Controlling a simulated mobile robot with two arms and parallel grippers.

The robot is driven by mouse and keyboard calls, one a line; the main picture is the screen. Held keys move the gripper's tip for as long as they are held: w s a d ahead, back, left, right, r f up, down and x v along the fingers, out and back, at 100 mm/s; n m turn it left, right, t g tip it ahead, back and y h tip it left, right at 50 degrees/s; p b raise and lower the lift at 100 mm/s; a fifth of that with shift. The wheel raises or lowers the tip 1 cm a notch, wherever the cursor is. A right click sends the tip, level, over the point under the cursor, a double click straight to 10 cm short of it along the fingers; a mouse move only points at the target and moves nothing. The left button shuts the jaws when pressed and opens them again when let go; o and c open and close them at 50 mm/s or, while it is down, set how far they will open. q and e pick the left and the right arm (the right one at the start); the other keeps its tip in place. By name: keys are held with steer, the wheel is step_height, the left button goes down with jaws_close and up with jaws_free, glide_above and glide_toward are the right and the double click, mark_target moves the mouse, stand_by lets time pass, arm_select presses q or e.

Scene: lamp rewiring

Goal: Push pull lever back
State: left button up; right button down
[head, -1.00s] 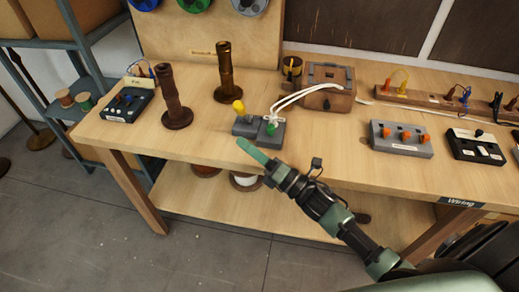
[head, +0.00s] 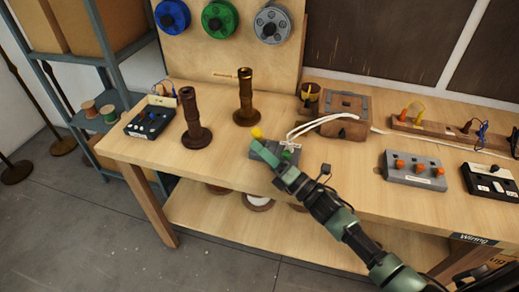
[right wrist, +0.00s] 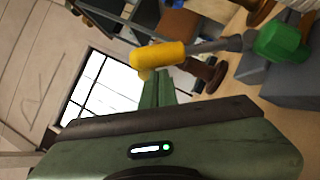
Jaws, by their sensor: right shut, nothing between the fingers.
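The pull lever has a yellow grip (head: 257,133) and stands on a grey block (head: 259,156) near the table's front edge. In the right wrist view the yellow grip (right wrist: 160,55) sits on a grey shaft, with a green knob (right wrist: 282,42) to its right. My right gripper (head: 258,148) is shut and empty, its tip just in front of the yellow grip. In the right wrist view its green fingers (right wrist: 157,88) point up at the grip and their ends are hidden behind it; I cannot tell whether they touch. My arm hides part of the block. My left gripper is not in view.
Two dark lamp columns (head: 193,120) stand left of and behind the block. White wires run from the block to a wooden box (head: 338,115). A grey box with orange knobs (head: 414,170) lies to the right. Bare tabletop (head: 225,150) lies left of the block.

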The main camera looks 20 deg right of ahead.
mark_target(262, 133)
steer(key=r+m+p, duration=0.1)
steer(key=p, duration=0.1)
steer(key=w+d+r+m+h+p, duration=0.1)
steer(key=w+r+m+p, duration=0.1)
steer(key=p, duration=0.1)
steer(key=shift+w+d+r+m+g+h+p, duration=0.1)
steer(key=shift+d+r+m+g+h+p, duration=0.2)
steer(key=shift+g+h+p, duration=0.1)
steer(key=w+d, duration=0.1)
steer(key=w+d+r+m, duration=0.1)
steer(key=w, duration=0.1)
steer(key=shift+r, duration=0.1)
steer(key=shift+w+d+r, duration=0.1)
steer(key=shift+r, duration=0.05)
stand_by(0.4)
